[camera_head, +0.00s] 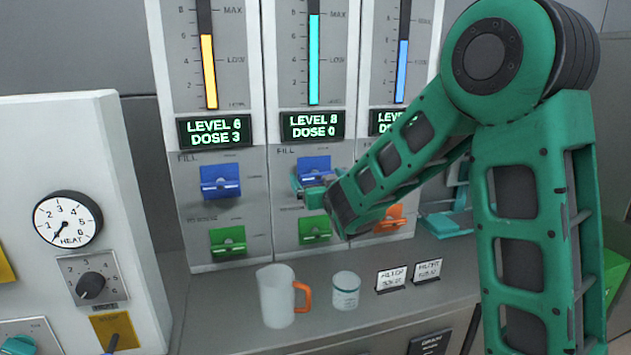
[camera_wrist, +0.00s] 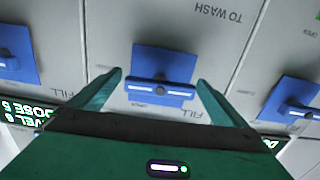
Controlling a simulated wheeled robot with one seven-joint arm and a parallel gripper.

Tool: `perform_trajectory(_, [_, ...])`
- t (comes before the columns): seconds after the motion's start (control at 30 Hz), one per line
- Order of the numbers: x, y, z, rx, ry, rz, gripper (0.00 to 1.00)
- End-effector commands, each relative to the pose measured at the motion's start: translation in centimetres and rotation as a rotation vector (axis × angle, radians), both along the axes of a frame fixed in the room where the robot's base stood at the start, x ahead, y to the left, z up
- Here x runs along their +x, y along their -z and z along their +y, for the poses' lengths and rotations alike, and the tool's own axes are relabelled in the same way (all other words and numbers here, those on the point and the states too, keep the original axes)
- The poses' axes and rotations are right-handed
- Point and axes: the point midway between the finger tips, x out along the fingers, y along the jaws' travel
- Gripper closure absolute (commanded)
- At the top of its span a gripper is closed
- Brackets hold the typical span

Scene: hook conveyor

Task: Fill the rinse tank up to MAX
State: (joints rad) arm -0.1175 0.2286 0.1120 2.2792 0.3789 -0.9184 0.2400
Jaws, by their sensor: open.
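Three level gauges stand side by side; I cannot read a rinse label on any. The left yellow gauge (camera_head: 208,72) reads level 6. The middle cyan gauge (camera_head: 313,60) reads level 8, about at MAX. The right blue gauge (camera_head: 402,70) stands between LOW and MAX, its display partly hidden by my arm. My gripper (camera_head: 315,186) is open at the middle panel's blue fill valve (camera_head: 313,166). In the wrist view, my fingers (camera_wrist: 160,80) stand either side of this valve (camera_wrist: 162,75), apart from it; the panel's lower label reads "TO WASH".
A mug with an orange handle (camera_head: 277,297) and a small white cup (camera_head: 345,290) stand on the counter, beside two label cards (camera_head: 391,278). A white heat unit (camera_head: 70,150) stands left.

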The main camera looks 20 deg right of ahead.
Motion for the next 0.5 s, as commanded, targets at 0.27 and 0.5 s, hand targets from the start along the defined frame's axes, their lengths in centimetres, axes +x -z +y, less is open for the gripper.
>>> perform_trajectory(0.27, [-3.2,0.0,0.1,-0.001,-0.003,0.001,0.03])
perform_trajectory(0.5, [-7.6,0.1,0.0,-0.002,-0.002,0.001,0.03])
